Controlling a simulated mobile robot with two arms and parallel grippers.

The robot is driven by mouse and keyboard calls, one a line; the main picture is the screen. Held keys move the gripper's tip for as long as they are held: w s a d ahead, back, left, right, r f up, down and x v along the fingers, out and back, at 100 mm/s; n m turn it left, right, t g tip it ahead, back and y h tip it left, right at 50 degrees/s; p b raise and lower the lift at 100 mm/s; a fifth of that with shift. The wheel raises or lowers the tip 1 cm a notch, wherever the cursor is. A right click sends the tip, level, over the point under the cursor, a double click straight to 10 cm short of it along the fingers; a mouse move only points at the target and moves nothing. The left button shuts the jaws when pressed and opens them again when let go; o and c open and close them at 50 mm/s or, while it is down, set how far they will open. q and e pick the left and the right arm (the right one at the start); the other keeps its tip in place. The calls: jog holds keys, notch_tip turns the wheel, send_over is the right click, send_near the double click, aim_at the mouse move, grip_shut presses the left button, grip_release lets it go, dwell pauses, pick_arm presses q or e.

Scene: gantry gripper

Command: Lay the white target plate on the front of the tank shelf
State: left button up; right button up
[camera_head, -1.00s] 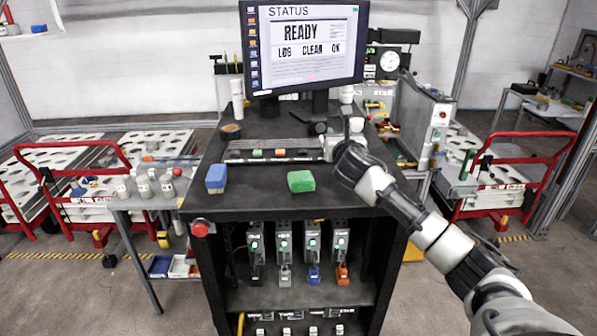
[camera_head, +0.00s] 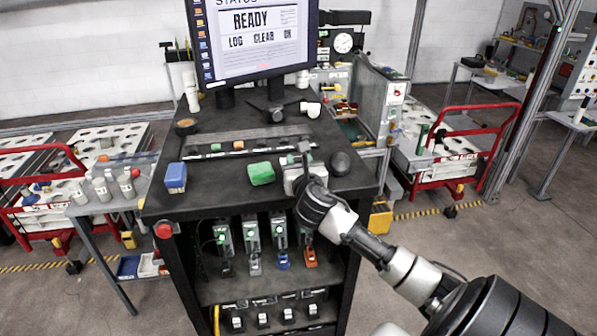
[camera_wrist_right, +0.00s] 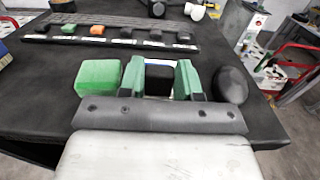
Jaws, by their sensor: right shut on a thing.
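My right gripper (camera_head: 303,158) is over the front right of the black desk top (camera_head: 215,195), between a green block (camera_head: 261,173) and a black rounded thing (camera_head: 340,163). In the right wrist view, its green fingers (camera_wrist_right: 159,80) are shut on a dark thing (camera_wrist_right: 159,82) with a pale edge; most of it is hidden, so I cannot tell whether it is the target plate. A shelf (camera_head: 225,290) under the desk top holds several units with green lights; I cannot tell whether it is the tank shelf. My left gripper is not in view.
A monitor (camera_head: 255,45) stands at the back of the desk, with a black strip (camera_head: 235,148) of small blocks in front. A blue block (camera_head: 175,177) lies at the desk's left. A red-railed cart (camera_head: 455,150) and a yellow bin (camera_head: 380,217) stand to the right.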

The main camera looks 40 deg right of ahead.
notch_tip(320, 180, down, 3)
jog(key=shift+r, duration=0.1)
jog(key=shift+f, duration=0.4)
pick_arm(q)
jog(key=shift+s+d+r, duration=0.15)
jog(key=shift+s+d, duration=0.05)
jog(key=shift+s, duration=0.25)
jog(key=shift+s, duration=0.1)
pick_arm(e)
jog(key=shift+f, duration=0.1)
jog(key=o, duration=0.9)
jog(key=shift+o, duration=0.2)
